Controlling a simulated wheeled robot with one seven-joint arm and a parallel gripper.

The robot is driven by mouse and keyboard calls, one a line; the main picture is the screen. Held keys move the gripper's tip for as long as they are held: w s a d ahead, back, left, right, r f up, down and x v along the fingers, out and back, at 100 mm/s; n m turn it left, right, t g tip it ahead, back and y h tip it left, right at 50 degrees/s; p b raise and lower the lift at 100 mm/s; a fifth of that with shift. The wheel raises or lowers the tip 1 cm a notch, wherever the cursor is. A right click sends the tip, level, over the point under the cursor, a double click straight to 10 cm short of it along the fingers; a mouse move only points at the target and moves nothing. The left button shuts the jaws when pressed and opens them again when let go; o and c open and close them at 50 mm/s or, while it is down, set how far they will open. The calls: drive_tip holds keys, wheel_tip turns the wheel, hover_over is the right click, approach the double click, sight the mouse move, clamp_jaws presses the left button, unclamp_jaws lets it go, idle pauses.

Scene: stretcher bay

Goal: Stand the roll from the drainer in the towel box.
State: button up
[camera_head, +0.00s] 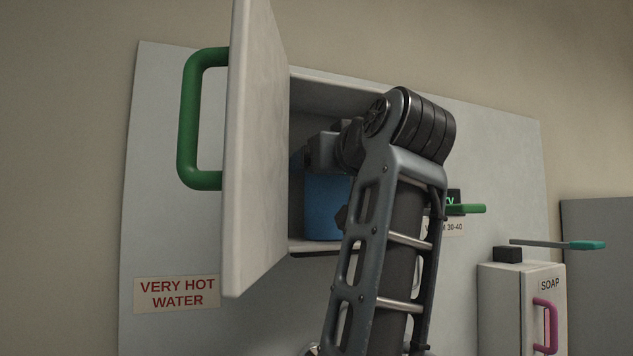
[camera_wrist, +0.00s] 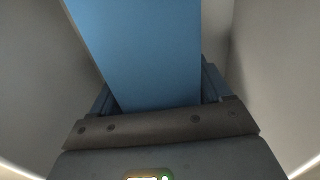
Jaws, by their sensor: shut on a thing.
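The blue roll (camera_head: 324,206) is inside the open wall box (camera_head: 312,247), which I take to be the towel box. It looks upright, with its lower end at or just above the box floor; I cannot tell if it touches. My gripper (camera_head: 322,152) is inside the box at the roll's upper part and is shut on it. In the wrist view the blue roll (camera_wrist: 145,45) fills the space between the fingers of my gripper (camera_wrist: 160,95). The arm hides the right part of the box interior. The drainer is not in view.
The box door (camera_head: 253,150) stands open at the left, with a green handle (camera_head: 188,120). A soap dispenser (camera_head: 500,305) with a lever is at the lower right. A green lever (camera_head: 468,209) sticks out behind my arm. A hot water sign (camera_head: 177,293) is lower left.

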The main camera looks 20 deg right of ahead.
drive_tip(key=shift+s, duration=0.15)
drive_tip(key=o, duration=0.8)
drive_tip(key=shift+f, duration=0.15)
drive_tip(key=shift+c, duration=0.2)
drive_tip(key=o, duration=0.4)
drive_tip(key=s+b, duration=0.2)
drive_tip(key=s, duration=1)
